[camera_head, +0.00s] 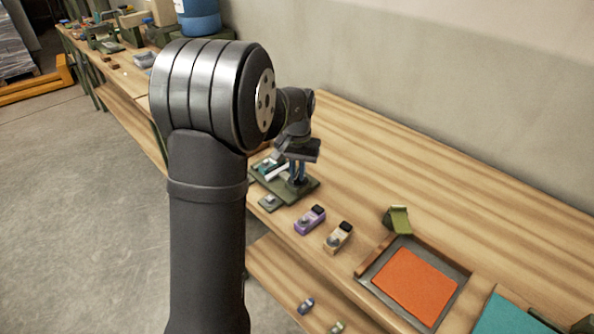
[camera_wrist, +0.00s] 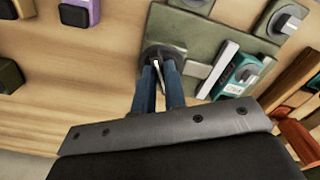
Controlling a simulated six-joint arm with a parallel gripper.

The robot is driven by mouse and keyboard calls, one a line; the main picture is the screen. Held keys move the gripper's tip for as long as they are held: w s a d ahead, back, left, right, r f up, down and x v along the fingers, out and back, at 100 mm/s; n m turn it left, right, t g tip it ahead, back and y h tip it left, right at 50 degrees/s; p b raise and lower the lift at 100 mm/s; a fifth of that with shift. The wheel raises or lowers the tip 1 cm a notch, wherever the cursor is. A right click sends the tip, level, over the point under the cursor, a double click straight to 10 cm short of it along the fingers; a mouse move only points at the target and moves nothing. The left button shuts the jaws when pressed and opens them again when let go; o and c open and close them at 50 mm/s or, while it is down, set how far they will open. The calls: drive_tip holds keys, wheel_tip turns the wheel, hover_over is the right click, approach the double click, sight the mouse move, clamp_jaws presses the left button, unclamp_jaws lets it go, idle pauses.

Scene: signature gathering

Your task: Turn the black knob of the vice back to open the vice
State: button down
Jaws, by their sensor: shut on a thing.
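The vice is a green plate (camera_wrist: 205,32) with pale jaw bars (camera_wrist: 223,65) and a teal block (camera_wrist: 238,74) beside them. In the head view the vice plate (camera_head: 309,190) lies near the table's front edge, partly hidden by my arm. The black knob (camera_wrist: 150,52) is round and dark with a light bar across it, at the plate's left edge in the wrist view. My gripper (camera_wrist: 160,66) points down at the knob, its two blue fingers close together on either side of the bar. It also shows over the vice in the head view (camera_head: 298,181).
A purple block (camera_head: 310,220) and a yellow block (camera_head: 338,238) stand right of the vice. Farther right are a green piece (camera_head: 398,219) and a tray (camera_head: 446,309) with an orange sheet. The table behind is clear.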

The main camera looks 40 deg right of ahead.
drive_tip(key=n, duration=0.6)
drive_tip(key=shift+s+d+n, duration=0.1)
drive_tip(key=shift+n, duration=0.2)
drive_tip(key=n, duration=0.5)
drive_tip(key=shift+d, duration=0.15)
drive_tip(key=shift+n, duration=0.3)
drive_tip(key=c, duration=1.5)
unclamp_jaws()
drive_tip(key=shift+r, duration=0.15)
wheel_tip(320, 180, up, 17)
drive_tip(key=shift+r, duration=0.1)
